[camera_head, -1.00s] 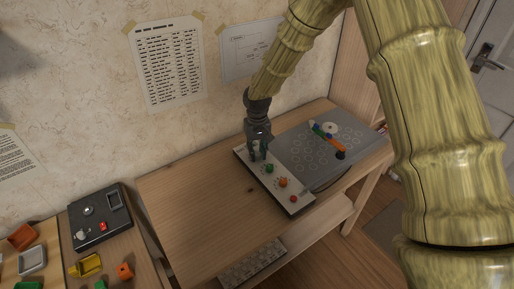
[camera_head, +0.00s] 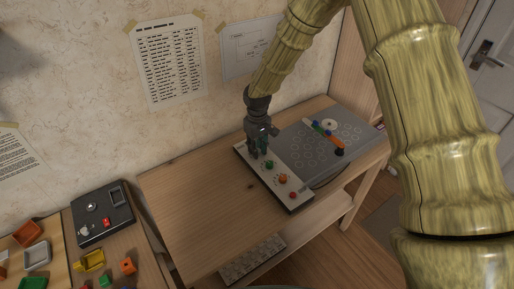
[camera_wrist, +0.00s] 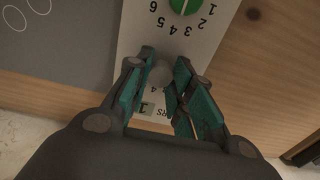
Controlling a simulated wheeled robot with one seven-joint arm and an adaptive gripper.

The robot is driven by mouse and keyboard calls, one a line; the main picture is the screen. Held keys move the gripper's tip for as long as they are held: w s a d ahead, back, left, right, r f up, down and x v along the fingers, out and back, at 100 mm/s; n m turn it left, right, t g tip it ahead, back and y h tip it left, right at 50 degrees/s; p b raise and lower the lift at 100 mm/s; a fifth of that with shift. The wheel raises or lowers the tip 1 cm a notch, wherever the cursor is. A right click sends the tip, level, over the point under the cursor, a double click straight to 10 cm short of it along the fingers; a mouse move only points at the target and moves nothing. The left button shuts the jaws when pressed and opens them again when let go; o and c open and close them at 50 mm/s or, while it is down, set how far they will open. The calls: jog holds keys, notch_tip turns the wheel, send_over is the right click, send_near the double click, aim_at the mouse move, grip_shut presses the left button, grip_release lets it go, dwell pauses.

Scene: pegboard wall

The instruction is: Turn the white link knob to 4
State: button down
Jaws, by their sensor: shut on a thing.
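The control panel (camera_head: 275,186) is a pale narrow box with a row of knobs on the wooden desk. My gripper (camera_head: 258,153) points down at its far end. In the wrist view, my gripper (camera_wrist: 164,64) has its teal fingers on both sides of a whitish round knob (camera_wrist: 160,76), shut on it. The fingers partly hide this knob, and its pointer setting cannot be read. A green knob (camera_wrist: 186,4) with numbers 1 to 6 around it sits beyond the fingertips. The label near the held knob is partly covered. The white knob is hidden in the head view.
An orange knob (camera_head: 283,179) and a red button (camera_head: 292,195) sit nearer on the panel. The desk (camera_head: 205,205) left of the panel is clear. A black box (camera_head: 103,214) stands at lower left.

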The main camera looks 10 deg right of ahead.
jog(key=shift+s+f, duration=0.15)
jog(key=c, duration=1.2)
grip_release()
notch_tip(320, 180, up, 12)
